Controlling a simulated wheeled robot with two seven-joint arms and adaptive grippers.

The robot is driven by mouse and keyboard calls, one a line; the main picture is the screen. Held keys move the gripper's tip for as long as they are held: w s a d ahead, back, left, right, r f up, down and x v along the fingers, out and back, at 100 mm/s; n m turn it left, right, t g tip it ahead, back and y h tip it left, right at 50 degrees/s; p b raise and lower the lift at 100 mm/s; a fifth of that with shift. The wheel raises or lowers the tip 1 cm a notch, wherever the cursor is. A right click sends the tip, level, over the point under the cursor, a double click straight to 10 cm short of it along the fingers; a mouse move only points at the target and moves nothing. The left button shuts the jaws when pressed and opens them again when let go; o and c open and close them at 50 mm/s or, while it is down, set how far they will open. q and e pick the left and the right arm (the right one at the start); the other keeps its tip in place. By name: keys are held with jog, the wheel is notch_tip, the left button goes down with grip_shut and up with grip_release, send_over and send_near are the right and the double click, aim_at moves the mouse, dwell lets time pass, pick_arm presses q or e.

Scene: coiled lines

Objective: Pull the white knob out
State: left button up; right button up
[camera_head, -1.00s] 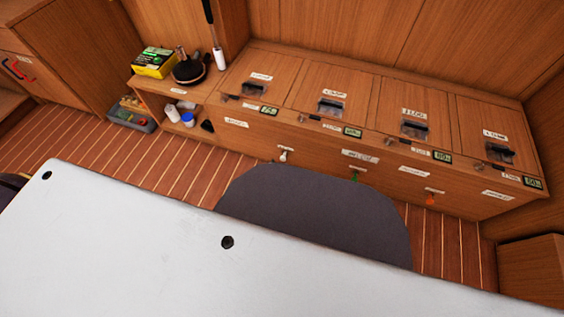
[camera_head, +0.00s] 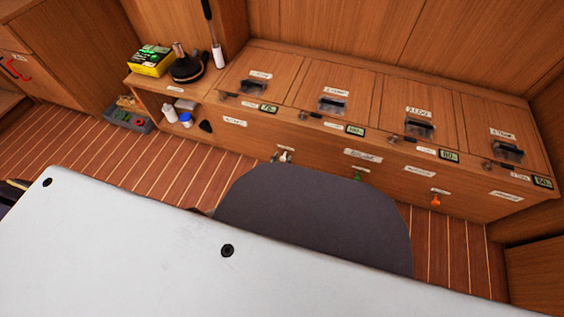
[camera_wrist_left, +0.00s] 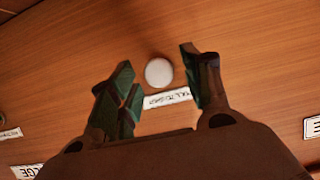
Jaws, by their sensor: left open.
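The white knob (camera_wrist_left: 159,72) shows in the left wrist view as a round white disc on a wooden panel. In the head view the white knob (camera_head: 286,156) sits at the left of the front of the long wooden bench, just past the dark grey shape. My left gripper (camera_wrist_left: 157,66) is open and empty in the wrist view. Its two dark green fingers stand left and right of the knob in the picture, apart from it; the distance in depth is hard to tell. In the head view most of that arm is hidden. My right gripper is not in view.
A white label (camera_wrist_left: 167,98) is just below the knob. A green knob (camera_head: 357,176) and an orange knob (camera_head: 436,200) are further right on the bench front (camera_head: 320,155). A side shelf (camera_head: 165,88) holds a yellow box (camera_head: 151,60) and small items.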

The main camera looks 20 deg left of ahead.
pick_arm(q)
jog(key=shift+w+f, duration=0.1)
jog(key=shift+w, duration=0.1)
dwell(0.3)
grip_shut()
